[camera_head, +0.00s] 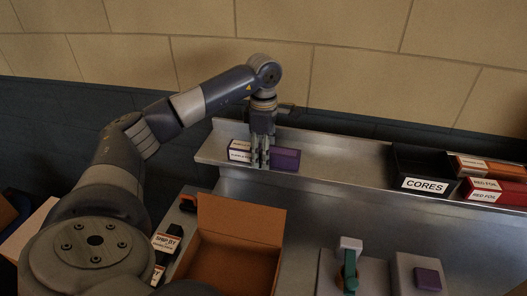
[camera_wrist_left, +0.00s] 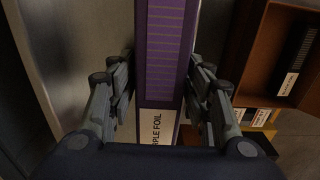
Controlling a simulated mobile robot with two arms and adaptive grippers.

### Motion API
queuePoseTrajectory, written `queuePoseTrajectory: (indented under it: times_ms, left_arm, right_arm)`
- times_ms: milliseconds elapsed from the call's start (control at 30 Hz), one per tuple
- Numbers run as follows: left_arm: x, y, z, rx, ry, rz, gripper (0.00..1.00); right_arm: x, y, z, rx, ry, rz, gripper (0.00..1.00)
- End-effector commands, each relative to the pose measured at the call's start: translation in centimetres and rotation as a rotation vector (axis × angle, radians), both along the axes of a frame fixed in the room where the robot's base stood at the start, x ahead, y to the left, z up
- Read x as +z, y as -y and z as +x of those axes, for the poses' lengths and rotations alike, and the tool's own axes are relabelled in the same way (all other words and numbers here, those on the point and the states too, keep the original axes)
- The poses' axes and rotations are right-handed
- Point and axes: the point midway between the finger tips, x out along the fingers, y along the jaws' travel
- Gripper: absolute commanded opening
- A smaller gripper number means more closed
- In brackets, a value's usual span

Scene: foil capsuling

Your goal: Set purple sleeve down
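The purple sleeve (camera_head: 286,159) is a long box with a white label at its left end. It lies lengthwise along the raised metal shelf (camera_head: 340,150) at the back and appears to rest on it. My left gripper (camera_head: 262,160) points down over the sleeve's middle. In the left wrist view the sleeve (camera_wrist_left: 165,50) runs between the two fingers of my left gripper (camera_wrist_left: 162,80), which appear to touch its sides. The fingers hide part of the sleeve in the head view. My right gripper is not in view.
A black CORES bin (camera_head: 423,166) and red foil boxes (camera_head: 485,187) stand at the shelf's right. An open brown carton (camera_head: 235,240) stands below in front. A green-handled tool (camera_head: 349,268) and a small purple block (camera_head: 428,279) are at front right. The shelf between sleeve and bin is clear.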

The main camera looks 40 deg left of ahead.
Motion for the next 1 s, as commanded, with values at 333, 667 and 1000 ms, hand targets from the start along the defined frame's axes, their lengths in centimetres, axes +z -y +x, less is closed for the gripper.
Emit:
queuePoseTrajectory:
  times_ms: [333, 667, 1000]
  left_arm:
    - [0.2, 0.0, 0.0, 0.001, 0.0, 0.0, 0.56]
    - [4.2, 0.0, 0.2, 0.0, 0.008, -0.001, 0.56]
    - [10.4, -0.1, 0.1, 0.002, 0.003, 0.001, 0.56]
  right_arm:
    - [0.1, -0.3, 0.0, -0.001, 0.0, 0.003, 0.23]
    - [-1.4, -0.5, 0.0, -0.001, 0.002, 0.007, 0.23]
    - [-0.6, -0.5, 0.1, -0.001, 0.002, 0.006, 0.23]
